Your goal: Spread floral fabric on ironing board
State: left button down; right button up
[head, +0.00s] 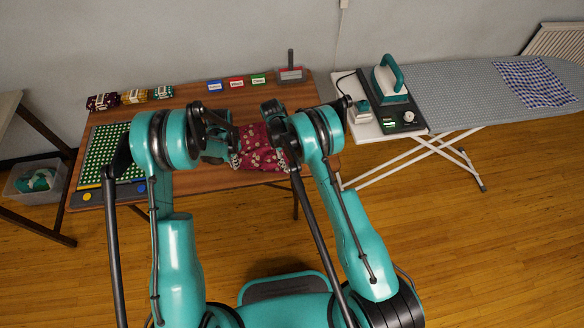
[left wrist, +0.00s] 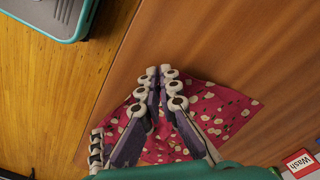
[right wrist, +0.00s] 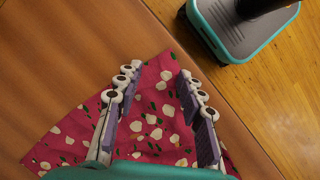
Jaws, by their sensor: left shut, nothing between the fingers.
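The floral fabric (head: 258,158) is dark pink with pale blossoms and lies on the wooden table near its front edge, partly hidden by my arms. It also shows in the left wrist view (left wrist: 232,108) and the right wrist view (right wrist: 155,112). My left gripper (left wrist: 158,75) is over the fabric with its fingertips together and nothing between them. My right gripper (right wrist: 158,74) is over the fabric with its fingers spread apart; it looks empty. The grey ironing board (head: 455,85) stands to the right of the table.
A blue checked cloth (head: 537,83) lies on the board's right part. A teal iron (head: 388,78) stands at its left end. A green dotted mat (head: 108,150) is on the table's left. Blue, red and green labelled blocks (head: 237,82) and a red-grey tray (head: 291,74) are at the back.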

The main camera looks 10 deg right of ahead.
jog(key=shift+f, duration=0.1)
grip_shut()
grip_release()
jog(key=o, duration=0.3)
